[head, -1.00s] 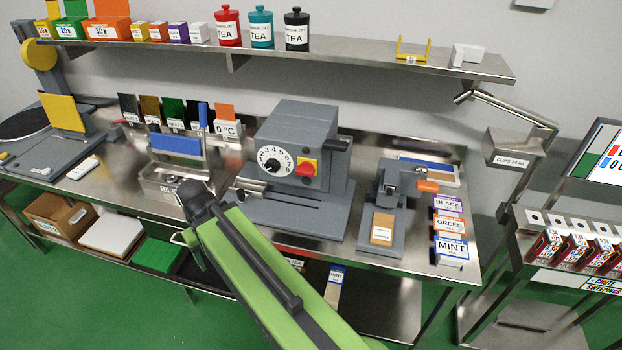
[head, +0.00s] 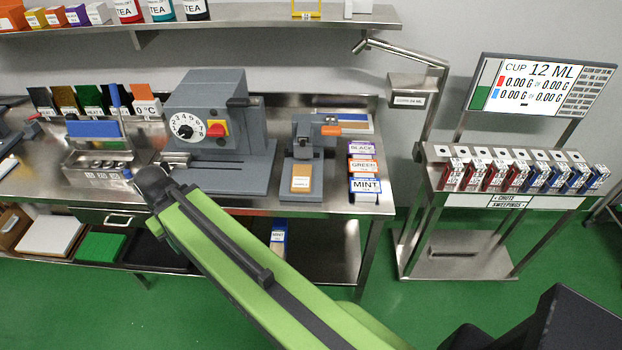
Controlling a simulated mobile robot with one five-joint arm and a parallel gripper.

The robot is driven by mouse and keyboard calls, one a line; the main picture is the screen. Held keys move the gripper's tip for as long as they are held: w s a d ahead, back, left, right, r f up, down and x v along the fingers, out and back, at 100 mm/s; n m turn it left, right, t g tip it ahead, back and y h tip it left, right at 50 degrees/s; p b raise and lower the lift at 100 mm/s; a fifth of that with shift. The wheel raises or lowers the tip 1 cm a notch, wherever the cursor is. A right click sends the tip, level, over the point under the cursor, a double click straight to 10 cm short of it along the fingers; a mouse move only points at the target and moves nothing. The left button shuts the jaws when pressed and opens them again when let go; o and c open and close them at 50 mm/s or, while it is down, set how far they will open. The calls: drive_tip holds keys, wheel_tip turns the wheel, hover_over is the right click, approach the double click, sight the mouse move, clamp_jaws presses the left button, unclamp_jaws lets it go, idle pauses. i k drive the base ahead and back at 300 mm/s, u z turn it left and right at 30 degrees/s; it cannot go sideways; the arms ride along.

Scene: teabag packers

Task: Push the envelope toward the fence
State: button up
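A small tan envelope-like piece (head: 302,178) with a white label lies flat on the base of a small grey press (head: 301,152) on the steel bench. I cannot tell for sure that it is the envelope. I cannot make out a fence for certain. My green arm reaches from the lower right to a dark joint in front of the bench, left of the press. No fingers of my gripper show, so its state and anything in it are hidden.
A grey dial machine (head: 212,130) stands left of the press. Packets marked BLACK, GREEN and MINT (head: 366,186) line the bench's right end. A steel stand (head: 480,215) with red and blue boxes is farther right. Green floor (head: 375,285) lies open between them.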

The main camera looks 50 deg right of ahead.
sight(301, 176)
drive_tip(key=z, duration=2.4)
drive_tip(key=k, duration=1.4)
drive_tip(key=u, duration=0.65)
drive_tip(key=i, duration=1.5)
drive_tip(key=z, duration=0.1)
drive_tip(key=k, duration=0.2)
drive_tip(key=u, duration=0.15)
